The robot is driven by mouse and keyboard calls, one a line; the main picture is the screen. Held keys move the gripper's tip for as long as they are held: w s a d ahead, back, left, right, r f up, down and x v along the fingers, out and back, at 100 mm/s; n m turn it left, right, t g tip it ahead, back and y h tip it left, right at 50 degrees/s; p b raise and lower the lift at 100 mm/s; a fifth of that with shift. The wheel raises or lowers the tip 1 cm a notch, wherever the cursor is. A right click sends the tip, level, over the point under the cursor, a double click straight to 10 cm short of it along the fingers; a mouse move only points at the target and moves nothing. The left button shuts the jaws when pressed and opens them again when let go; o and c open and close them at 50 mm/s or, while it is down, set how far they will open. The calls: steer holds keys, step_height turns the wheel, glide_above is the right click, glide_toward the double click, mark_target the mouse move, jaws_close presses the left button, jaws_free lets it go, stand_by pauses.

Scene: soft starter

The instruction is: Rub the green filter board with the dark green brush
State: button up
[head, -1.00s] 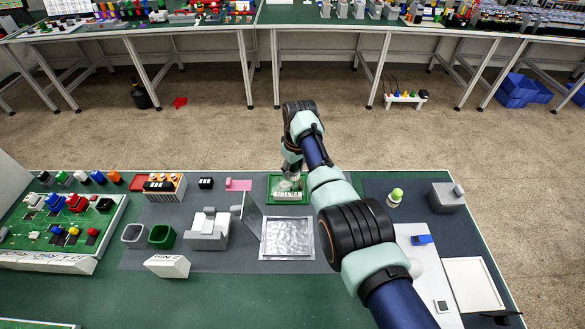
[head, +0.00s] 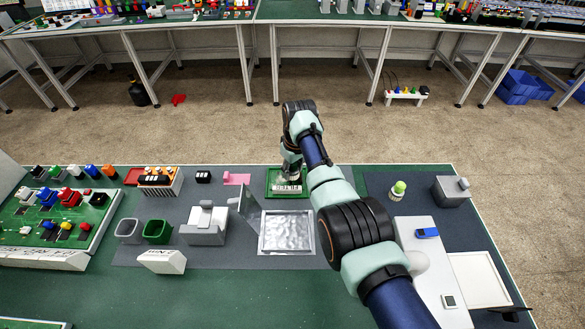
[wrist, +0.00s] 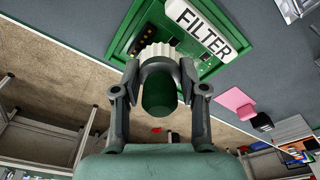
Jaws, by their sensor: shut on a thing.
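The green filter board (head: 287,193) lies at the back middle of the grey mat. In the wrist view the board (wrist: 128,35) shows a white label reading FILTER. My gripper (wrist: 160,70) is shut on the dark green brush (wrist: 159,96). The brush's pale bristles point toward the board and overlap it in the wrist view, beside the label. I cannot tell for sure whether they touch the board. In the head view my gripper (head: 290,173) is over the board, and the brush is mostly hidden there.
A pink block (head: 237,179) and a silver tray (head: 287,252) are near the board. A grey stand (head: 205,228) and two small bins, one dark green (head: 157,231), are at left. A green-topped bottle (head: 398,190) stands at right, beyond my arm.

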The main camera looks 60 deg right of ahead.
mark_target(282, 178)
steer(key=shift+f+b, duration=0.65)
steer(key=shift+f, duration=0.25)
steer(key=shift+w, duration=0.1)
steer(key=w+b, duration=0.1)
steer(key=w+a+b, duration=0.1)
steer(key=b, duration=0.1)
steer(key=shift+f, duration=0.15)
steer(key=shift+w+a+b, duration=0.2)
steer(key=shift+w+b, duration=0.2)
steer(key=shift+b, duration=0.05)
steer(key=shift+f, duration=0.15)
steer(key=s+p, duration=0.1)
steer(key=p, duration=0.1)
steer(key=s+p, duration=0.1)
steer(key=shift+d+p, duration=0.35)
steer(key=shift+p, duration=0.05)
steer(key=shift+s+d+p, duration=0.3)
steer(key=shift+s+d, duration=0.1)
steer(key=shift+s, duration=0.1)
steer(key=shift+s+d+r+p, duration=0.2)
steer(key=shift+s+p, duration=0.2)
steer(key=shift+p, duration=0.35)
steer(key=shift+s+d+p, duration=0.2)
steer(key=shift+s+p, duration=0.2)
steer(key=shift+s, duration=0.05)
steer(key=shift+s+d+p, duration=0.2)
steer(key=shift+s+p, duration=0.15)
steer(key=shift+s, duration=0.1)
